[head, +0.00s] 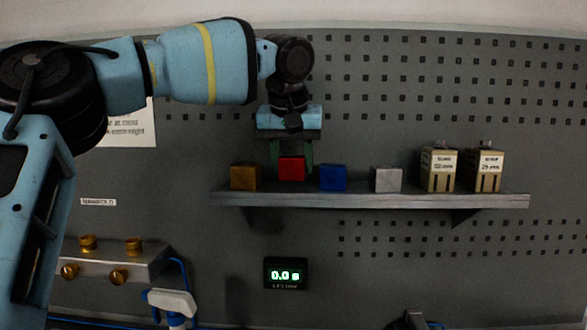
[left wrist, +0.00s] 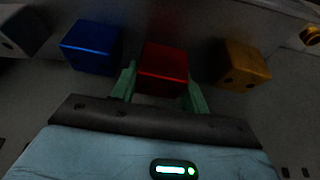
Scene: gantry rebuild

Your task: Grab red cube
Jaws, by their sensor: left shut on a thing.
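The red cube (head: 291,168) is between the gold cube and the blue cube at the shelf (head: 400,200). My left gripper (head: 292,155) comes down from above, its green fingers on either side of the red cube, shut on it. The cube's lower edge shows a little higher than those of its neighbours, so it looks slightly raised off the shelf. In the left wrist view the red cube (left wrist: 163,65) sits between the two fingertips (left wrist: 160,85). My right gripper is not in view.
The gold cube (head: 245,177) is close on the left and the blue cube (head: 333,178) close on the right. A grey cube (head: 386,179) and two labelled tan boxes (head: 438,170) (head: 486,171) stand farther right. The pegboard wall (head: 390,90) is behind; space above the shelf is clear.

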